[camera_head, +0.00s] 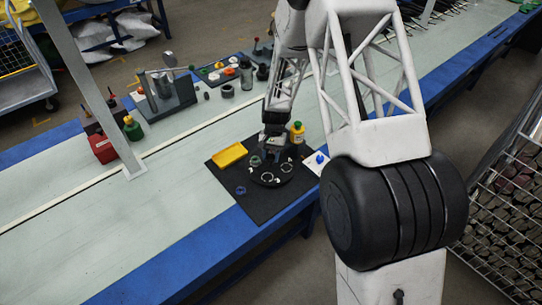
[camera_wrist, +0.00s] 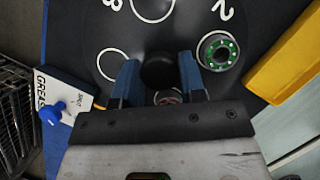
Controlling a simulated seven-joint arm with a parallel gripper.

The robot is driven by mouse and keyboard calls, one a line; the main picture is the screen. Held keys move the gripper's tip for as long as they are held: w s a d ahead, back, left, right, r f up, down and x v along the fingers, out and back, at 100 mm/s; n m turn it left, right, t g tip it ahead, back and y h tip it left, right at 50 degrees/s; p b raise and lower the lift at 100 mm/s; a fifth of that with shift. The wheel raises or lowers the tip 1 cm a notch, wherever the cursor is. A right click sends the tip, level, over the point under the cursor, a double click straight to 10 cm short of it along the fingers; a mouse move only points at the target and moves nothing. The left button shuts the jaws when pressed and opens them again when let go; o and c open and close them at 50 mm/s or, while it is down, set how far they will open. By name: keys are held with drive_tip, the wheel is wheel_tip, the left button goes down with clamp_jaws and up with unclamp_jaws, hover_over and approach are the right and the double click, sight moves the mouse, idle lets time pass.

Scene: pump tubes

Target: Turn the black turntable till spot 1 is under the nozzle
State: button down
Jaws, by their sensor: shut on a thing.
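The black turntable (camera_head: 270,181) lies on a dark mat below my gripper; it fills much of the wrist view (camera_wrist: 185,32). Its white numbers 3 and 2 show there, beside white rings. A round part with green dots (camera_wrist: 217,51) sits at the spot by the 2. My gripper (camera_wrist: 159,78) has its two blue fingers on either side of a round black knob (camera_wrist: 159,70) above the turntable and is shut on it. In the head view my gripper (camera_head: 274,139) is over the far side of the turntable. The number 1 cannot be made out, nor can the nozzle.
A yellow tray (camera_head: 229,154) lies left of the turntable. A white grease box with a blue knob (camera_head: 317,160) stands to its right, and a yellow-capped bottle (camera_head: 297,132) behind. A small ring (camera_head: 240,190) lies on the mat (camera_head: 252,208).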

drive_tip(key=shift+s+d+m+y, duration=0.1)
drive_tip(key=shift+m+y, duration=0.7)
drive_tip(key=shift+m, duration=1.6)
drive_tip(key=shift+m+t+y, duration=0.4)
drive_tip(key=shift+m+t, duration=0.1)
drive_tip(key=shift+m, duration=0.5)
drive_tip(key=shift+s+m, duration=0.1)
drive_tip(key=shift+m, duration=0.3)
drive_tip(key=c, duration=0.7)
unclamp_jaws()
drive_tip(key=shift+r, duration=0.15)
drive_tip(key=v, duration=0.7)
drive_tip(key=shift+d+r, duration=0.15)
drive_tip(key=shift+r, duration=0.05)
